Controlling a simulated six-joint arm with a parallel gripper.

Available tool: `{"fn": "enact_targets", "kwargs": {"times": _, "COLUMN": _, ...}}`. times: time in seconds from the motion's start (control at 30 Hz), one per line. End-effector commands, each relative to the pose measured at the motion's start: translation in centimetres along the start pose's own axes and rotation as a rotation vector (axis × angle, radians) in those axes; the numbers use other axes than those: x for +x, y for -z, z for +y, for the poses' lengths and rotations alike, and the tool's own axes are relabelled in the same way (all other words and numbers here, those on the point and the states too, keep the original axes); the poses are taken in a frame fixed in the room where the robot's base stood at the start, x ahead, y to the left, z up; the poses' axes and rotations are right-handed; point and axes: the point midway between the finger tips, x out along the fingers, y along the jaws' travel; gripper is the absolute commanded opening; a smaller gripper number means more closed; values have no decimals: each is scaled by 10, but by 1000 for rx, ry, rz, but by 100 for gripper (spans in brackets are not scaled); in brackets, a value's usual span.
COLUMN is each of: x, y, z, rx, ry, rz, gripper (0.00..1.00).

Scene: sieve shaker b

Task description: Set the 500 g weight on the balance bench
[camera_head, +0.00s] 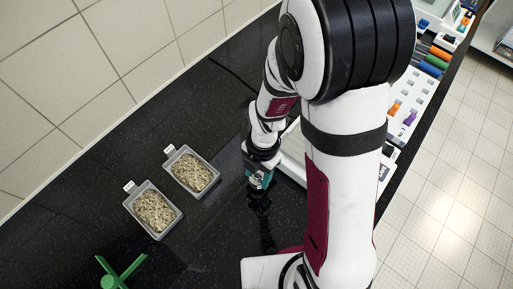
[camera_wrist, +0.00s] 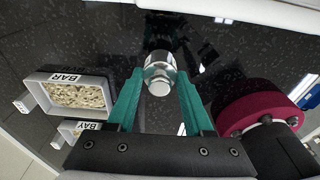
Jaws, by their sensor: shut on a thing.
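A shiny metal weight (camera_wrist: 158,74) with a knob top stands between the teal fingers of my gripper (camera_wrist: 160,92) in the wrist view. My gripper is shut on it. No mass marking is readable on it. In the head view my gripper (camera_head: 260,178) is low over the black bench top (camera_head: 215,225), just right of the gravel trays, and the weight is hidden there. I cannot tell whether the weight touches the surface. No balance can be clearly made out; a white, flat-edged thing (camera_head: 293,150) is partly hidden behind my arm.
Two grey trays of gravel stand to the left, one near (camera_head: 153,210) and one farther back (camera_head: 192,172). Their labels read BAR and BAY in the wrist view. A green cross-shaped piece (camera_head: 120,272) lies at the front. A white rack (camera_head: 408,112) with coloured items is at right.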

Motion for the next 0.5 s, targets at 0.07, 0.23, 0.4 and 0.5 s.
{"fn": "enact_targets", "kwargs": {"times": 0.07, "x": 13, "y": -1, "z": -1, "rx": 1, "ry": 3, "rz": 2, "gripper": 0}}
{"fn": "enact_targets", "kwargs": {"times": 0.23, "x": 19, "y": -3, "z": 0, "rx": 1, "ry": -1, "rz": -1, "gripper": 0}}
{"fn": "enact_targets", "kwargs": {"times": 0.4, "x": 20, "y": -3, "z": 0, "rx": 1, "ry": 0, "rz": -1, "gripper": 0}}
{"fn": "enact_targets", "kwargs": {"times": 0.5, "x": 21, "y": -4, "z": 0, "rx": 0, "ry": 0, "rz": -1, "gripper": 57}}
